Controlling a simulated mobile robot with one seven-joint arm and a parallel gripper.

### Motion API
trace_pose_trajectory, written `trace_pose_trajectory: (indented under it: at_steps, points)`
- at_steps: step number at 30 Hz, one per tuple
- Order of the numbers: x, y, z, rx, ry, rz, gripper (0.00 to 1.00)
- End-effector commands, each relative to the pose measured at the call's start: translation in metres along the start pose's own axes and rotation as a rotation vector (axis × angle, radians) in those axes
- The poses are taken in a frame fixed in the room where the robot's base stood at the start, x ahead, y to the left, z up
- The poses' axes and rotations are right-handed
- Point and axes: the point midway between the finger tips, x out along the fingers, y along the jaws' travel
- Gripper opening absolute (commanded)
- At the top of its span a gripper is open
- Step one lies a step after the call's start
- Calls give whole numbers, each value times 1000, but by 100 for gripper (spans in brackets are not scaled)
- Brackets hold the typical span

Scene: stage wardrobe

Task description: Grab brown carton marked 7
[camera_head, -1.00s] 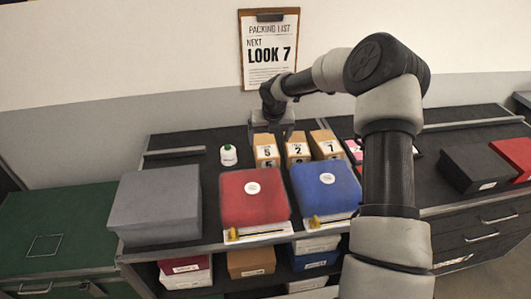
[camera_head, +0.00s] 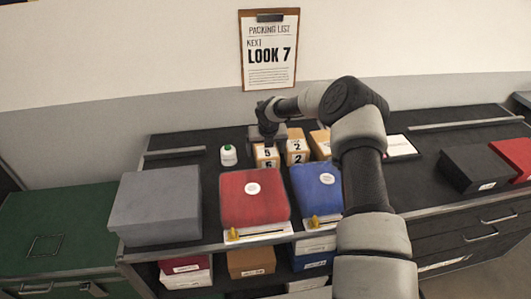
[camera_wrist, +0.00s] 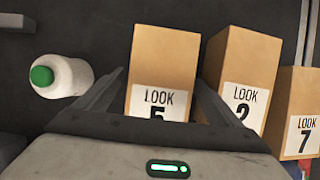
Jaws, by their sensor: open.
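The brown carton marked 7 (camera_wrist: 297,105) stands at the right edge of the wrist view, its white LOOK 7 label facing the camera. In the head view my arm hides most of this carton (camera_head: 319,142), including its number. A similar carton marked 2 (camera_wrist: 245,70) stands left of it, and one marked 5 (camera_wrist: 163,60) further left. My gripper (camera_wrist: 155,90) is open and empty; its fingers appear on either side of carton 5, well left of carton 7. In the head view my gripper (camera_head: 266,138) is over the carton 5 end of the row.
A white bottle with a green cap (camera_wrist: 62,76) stands left of the cartons. Red (camera_head: 254,200) and blue (camera_head: 318,190) boxes stand in front, a grey box (camera_head: 156,205) at left. A clipboard (camera_head: 269,50) on the wall reads LOOK 7.

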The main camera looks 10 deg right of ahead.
Motion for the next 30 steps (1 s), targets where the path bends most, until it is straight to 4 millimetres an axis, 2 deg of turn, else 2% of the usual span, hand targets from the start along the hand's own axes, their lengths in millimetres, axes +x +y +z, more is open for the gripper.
trace_pose_trajectory:
  at_steps: [1,9,11,20,30]
  points:
    - [0,0,0,0,0,0,88]
    - [-1,0,1,0,-1,0,43]
    - [-2,0,2,0,-3,0,36]
    - [-9,0,6,1,-5,0,36]
    - [-68,-1,30,1,-5,-1,36]
